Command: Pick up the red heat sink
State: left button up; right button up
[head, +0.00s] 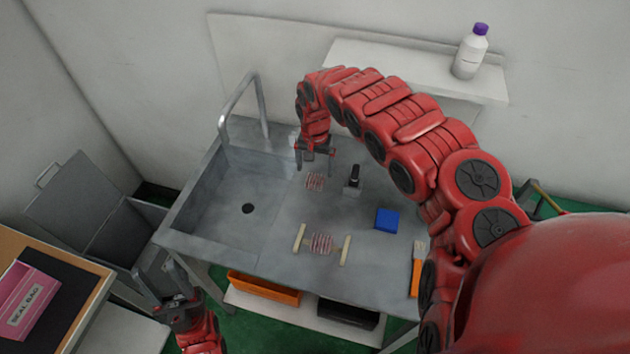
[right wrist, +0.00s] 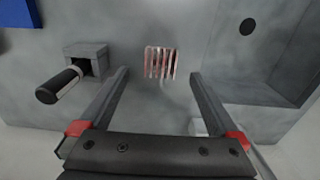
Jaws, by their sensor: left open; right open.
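A small red-and-white finned heat sink (head: 314,182) lies on the grey metal worktop; it also shows in the right wrist view (right wrist: 160,62). A second, similar finned piece (head: 321,243) sits between two cream bars nearer the front. My right gripper (head: 315,164) is open above the worktop, just behind the first heat sink in the head view. In the right wrist view its open fingers (right wrist: 158,76) point toward this heat sink, which appears between and beyond the tips, with nothing held. My left gripper (head: 154,268) is open and empty, off the worktop's front left.
A blue block (head: 387,219) and an orange-handled brush (head: 416,270) lie farther right. The sink basin (head: 215,205) and tap are left. A shelf holds a bottle (head: 470,52).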

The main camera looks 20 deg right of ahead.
aim_at(315, 180)
jog(key=shift+f, duration=0.3)
jog(key=shift+w+f+p, duration=0.1)
jog(key=shift+f+p, duration=0.45)
notch_tip(315, 180, down, 3)
jog(key=shift+r+p, duration=0.1)
jog(key=shift+p, duration=0.35)
jog(key=shift+f, duration=0.55)
jog(key=shift+d, duration=0.1)
jog(key=c, duration=1.5)
jog(key=shift+o, duration=0.2)
jog(key=shift+w+r, duration=0.1)
